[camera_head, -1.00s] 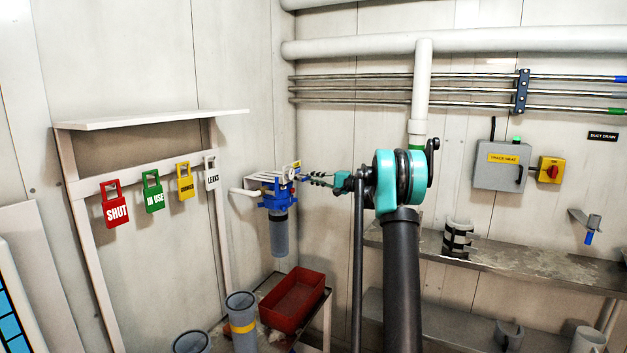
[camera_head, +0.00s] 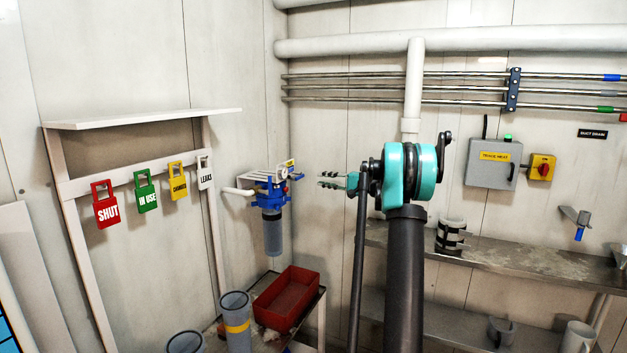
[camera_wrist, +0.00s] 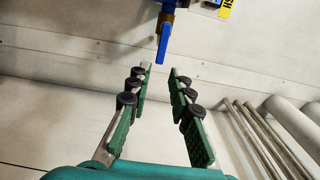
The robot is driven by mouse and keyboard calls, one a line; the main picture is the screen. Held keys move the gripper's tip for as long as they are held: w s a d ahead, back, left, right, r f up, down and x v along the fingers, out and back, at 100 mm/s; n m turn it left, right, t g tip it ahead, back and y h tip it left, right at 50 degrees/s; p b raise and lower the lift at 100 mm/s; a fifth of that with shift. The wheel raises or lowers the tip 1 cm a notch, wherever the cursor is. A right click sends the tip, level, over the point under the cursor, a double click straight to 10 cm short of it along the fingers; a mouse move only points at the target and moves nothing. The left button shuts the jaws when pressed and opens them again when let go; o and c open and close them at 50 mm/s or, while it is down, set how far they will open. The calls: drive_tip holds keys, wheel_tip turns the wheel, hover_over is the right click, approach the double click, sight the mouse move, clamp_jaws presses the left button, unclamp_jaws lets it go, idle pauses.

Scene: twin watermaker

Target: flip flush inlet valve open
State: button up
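A blue filter head (camera_head: 266,191) with a grey bowl hangs on the wall near the corner in the head view, with small fittings and a yellow label at its right end. In the wrist view, a blue valve lever (camera_wrist: 163,42) hangs down from a brass fitting (camera_wrist: 168,14), just beyond the fingertips. A cut-off yellow label (camera_wrist: 226,8) is to its right. My gripper (camera_head: 322,180) is to the right of the filter in the head view, apart from it. The wrist view shows my gripper (camera_wrist: 160,76) open and empty, with the lever ahead of the gap.
A red bin (camera_head: 287,298) stands on a bench below the filter. Coloured tags hang on a frame (camera_head: 130,177) at left. A steel shelf (camera_head: 510,252) runs along the right wall, under a grey box (camera_head: 492,163) and another blue-handled valve (camera_head: 578,235).

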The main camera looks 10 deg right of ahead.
drive_tip(key=shift+v, duration=2.1)
drive_tip(key=s+a+f+n+g+h, duration=0.1)
drive_tip(key=s+a+f+g+h, duration=0.1)
drive_tip(key=s+a+f, duration=0.45)
drive_tip(key=s+a+f+n+g+h, duration=0.1)
drive_tip(key=s+a+f+h, duration=0.2)
drive_tip(key=s, duration=0.6)
drive_tip(key=s+a+f+n+g+h, duration=0.1)
drive_tip(key=s+a+f+g+h, duration=0.1)
drive_tip(key=s+a+f, duration=0.45)
drive_tip(key=s+d+f+n+h, duration=0.1)
drive_tip(key=s+f, duration=0.3)
drive_tip(key=s, duration=0.5)
drive_tip(key=s+d+f+n+g+h, duration=0.1)
drive_tip(key=s+d+f+n+h, duration=0.1)
drive_tip(key=s, duration=0.8)
drive_tip(key=s+d+f+n+h, duration=0.1)
drive_tip(key=s+d+f+h, duration=0.2)
drive_tip(key=s+f, duration=0.3)
drive_tip(key=s+h, duration=0.1)
drive_tip(key=s, duration=0.3)
drive_tip(key=shift+f+h, duration=0.25)
drive_tip(key=shift+h, duration=0.05)
